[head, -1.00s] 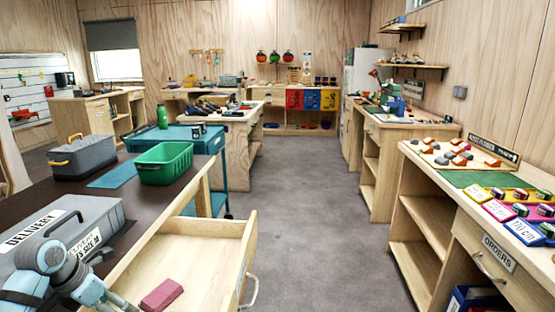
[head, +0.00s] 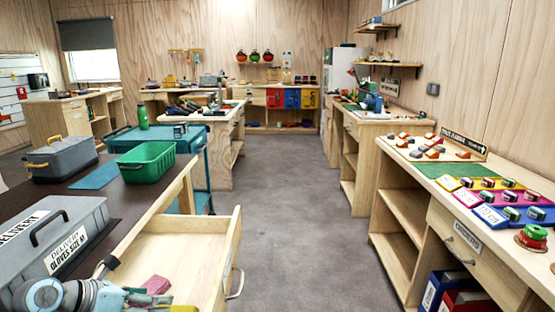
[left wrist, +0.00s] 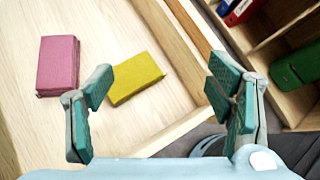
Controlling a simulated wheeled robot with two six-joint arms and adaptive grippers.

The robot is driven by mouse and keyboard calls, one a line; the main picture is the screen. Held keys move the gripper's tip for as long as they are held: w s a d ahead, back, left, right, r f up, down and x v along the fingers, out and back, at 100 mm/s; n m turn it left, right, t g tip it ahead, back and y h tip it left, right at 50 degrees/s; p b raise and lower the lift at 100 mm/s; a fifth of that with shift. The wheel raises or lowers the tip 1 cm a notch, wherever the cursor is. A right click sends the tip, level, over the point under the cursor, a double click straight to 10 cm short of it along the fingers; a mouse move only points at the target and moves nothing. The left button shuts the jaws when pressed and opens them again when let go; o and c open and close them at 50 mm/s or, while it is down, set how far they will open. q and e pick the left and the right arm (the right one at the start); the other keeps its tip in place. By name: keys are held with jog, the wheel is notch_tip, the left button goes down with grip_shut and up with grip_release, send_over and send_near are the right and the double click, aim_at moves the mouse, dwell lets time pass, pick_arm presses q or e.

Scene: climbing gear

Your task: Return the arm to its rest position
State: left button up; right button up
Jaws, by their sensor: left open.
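My left arm comes in at the bottom left of the head view, with its gripper (head: 148,299) low over the open wooden drawer (head: 205,238). In the left wrist view my left gripper (left wrist: 162,88) is open, its teal-padded fingers wide apart with nothing held. A pink block (left wrist: 58,64) lies in the drawer left of the fingers, and a yellow block (left wrist: 137,77) lies farther along between the fingers in the picture. The pink block also shows in the head view (head: 157,285), partly hidden by the gripper. My right gripper is not in view.
A grey delivery case (head: 75,222), a green crate (head: 146,164) and a grey toolbox (head: 61,158) stand on the dark tabletop left of the drawer. At right is a bench with colored trays (head: 488,216) and a red-green item (head: 532,237). The floor (head: 285,210) between is clear.

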pick_arm(q)
jog(key=d+r+n+t+h, duration=0.25)
jog(key=d+r+h, duration=0.2)
jog(key=d, duration=0.35)
notch_tip(320, 180, up, 7)
jog(key=s+n+t+y, duration=0.2)
jog(key=n+t, duration=0.8)
jog(key=n, duration=0.1)
jog(key=s+a+f+n+g+y, duration=0.5)
jog(key=a+f+n+y, duration=0.5)
jog(key=n+y, duration=0.65)
jog(key=s+d+f+n+g+h, duration=0.2)
jog(key=s+f+n+g+h, duration=0.2)
jog(key=s+f+n+g, duration=0.7)
jog(key=s+d+f+m+h, duration=0.1)
jog(key=s+d+f, duration=0.25)
jog(key=s, duration=0.25)
jog(key=s+d+f+h, duration=0.2)
jog(key=s+d+f, duration=0.1)
jog(key=s+f, duration=0.25)
notch_tip(320, 180, down, 18)
jog(key=s+a+g, duration=0.2)
jog(key=s+a+f+g, duration=0.1)
jog(key=s+a+f, duration=0.1)
jog(key=s+f, duration=1.25)
notch_tip(320, 180, up, 15)
jog(key=d+p, duration=0.1)
jog(key=p, duration=1.3)
jog(key=shift+s+d, duration=0.2)
jog(key=shift+s, duration=0.1)
